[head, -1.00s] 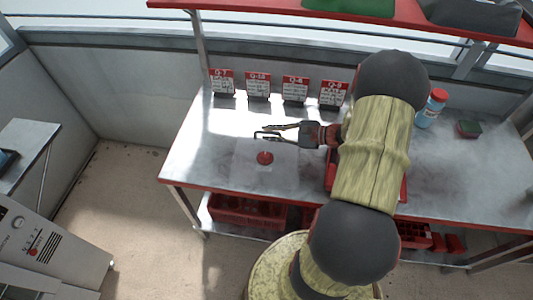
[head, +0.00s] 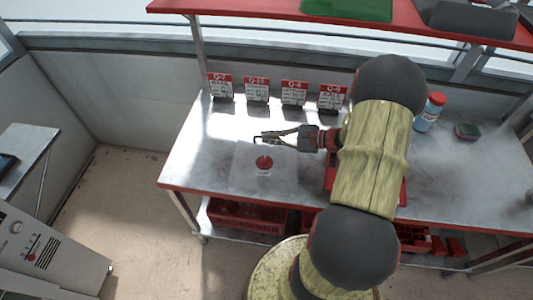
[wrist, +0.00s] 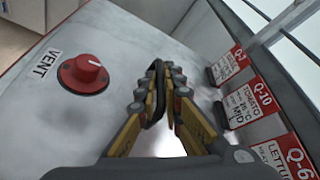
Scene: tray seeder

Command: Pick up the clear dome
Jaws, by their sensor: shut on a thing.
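The clear dome (head: 245,176) is a nearly see-through pale square on the left part of the metal bench. Its outline is hard to make out. A red vent knob (head: 264,162) sits on it, and the knob with its VENT label also shows in the wrist view (wrist: 84,74). My gripper (head: 277,137) is behind the knob, reaching in from the right. Its yellow and grey fingers (wrist: 163,90) are shut on a dark loop-shaped handle (wrist: 154,93), partly hidden between them. I cannot tell whether the dome is clear of the bench.
Several red-and-white seed cards (head: 257,90) stand along the bench's back edge, close to my gripper. A red tray (head: 330,178) is partly hidden under my arm. A red shelf hangs above.

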